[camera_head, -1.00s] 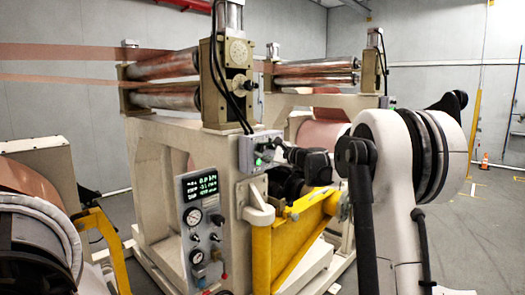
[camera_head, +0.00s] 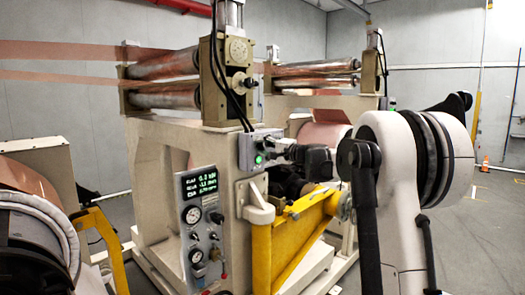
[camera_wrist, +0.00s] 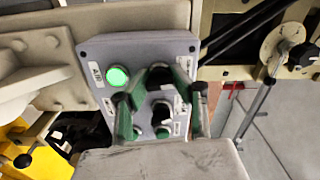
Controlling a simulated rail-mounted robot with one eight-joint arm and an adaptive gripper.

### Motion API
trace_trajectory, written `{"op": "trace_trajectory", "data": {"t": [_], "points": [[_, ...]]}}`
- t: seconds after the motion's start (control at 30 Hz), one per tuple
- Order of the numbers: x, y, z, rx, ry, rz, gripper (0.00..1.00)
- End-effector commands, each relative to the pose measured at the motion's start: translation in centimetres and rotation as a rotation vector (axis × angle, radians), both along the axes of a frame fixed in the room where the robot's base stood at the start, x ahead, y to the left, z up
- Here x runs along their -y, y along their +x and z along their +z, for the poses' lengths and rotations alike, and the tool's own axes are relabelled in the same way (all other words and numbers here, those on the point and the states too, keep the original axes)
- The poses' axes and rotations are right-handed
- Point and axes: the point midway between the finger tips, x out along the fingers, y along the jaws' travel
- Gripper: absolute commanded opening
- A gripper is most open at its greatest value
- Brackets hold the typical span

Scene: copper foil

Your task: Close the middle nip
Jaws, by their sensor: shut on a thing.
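The grey control box (camera_head: 257,150) is on the near roller stand, with a lit green lamp (camera_head: 258,159). In the wrist view the same box (camera_wrist: 98,48) shows the lit green lamp (camera_wrist: 117,76) and a dark selector knob (camera_wrist: 161,112). My gripper (camera_wrist: 160,120) has a finger on either side of this knob and is shut on it; the contact itself is partly hidden. In the head view my gripper (camera_head: 283,152) reaches the box from the right. The upper roller (camera_head: 165,66) and lower roller (camera_head: 165,98) of the near stand show a visible gap between them.
A gauge panel (camera_head: 201,225) with a lit display is below left of the box. A yellow bracket (camera_head: 285,235) stands below my gripper. Copper foil (camera_head: 60,51) enters from the left. Another roller stand (camera_head: 317,80) is behind. Open floor lies at the right.

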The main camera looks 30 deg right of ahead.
Motion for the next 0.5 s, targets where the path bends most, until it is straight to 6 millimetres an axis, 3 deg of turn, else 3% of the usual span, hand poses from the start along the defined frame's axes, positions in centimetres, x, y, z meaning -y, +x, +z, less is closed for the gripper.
{"op": "trace_trajectory", "data": {"t": [0.5], "points": [[-0.01, -0.04, -0.07, 0.118, -0.324, 0.000, 0.00]]}}
